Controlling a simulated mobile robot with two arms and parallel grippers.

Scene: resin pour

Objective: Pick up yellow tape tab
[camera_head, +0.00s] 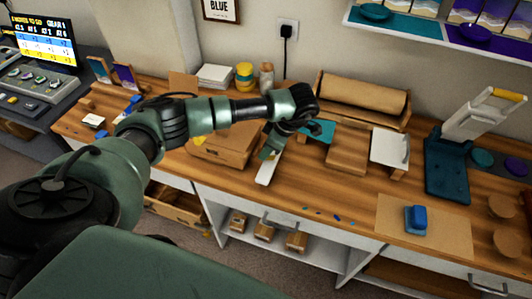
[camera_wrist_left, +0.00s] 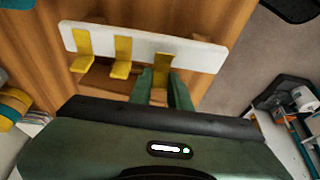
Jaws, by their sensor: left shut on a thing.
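A white strip (camera_wrist_left: 200,53) holds three yellow tape tabs in the left wrist view: a left tab (camera_wrist_left: 82,45), a middle tab (camera_wrist_left: 122,55) and a right tab (camera_wrist_left: 163,62). My left gripper (camera_wrist_left: 162,77) has its fingers shut on the right tab, partly hiding it. That tab still touches the strip. In the head view the white strip (camera_head: 267,170) sticks out below my left gripper (camera_head: 272,148) near the bench's front edge, and the tabs cannot be made out there. My right gripper is not in view.
A cardboard box (camera_head: 222,145) stands left of the gripper. A wooden block (camera_head: 347,154) and a paper roll (camera_head: 362,94) are to the right. Small coloured bits lie along the front edge.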

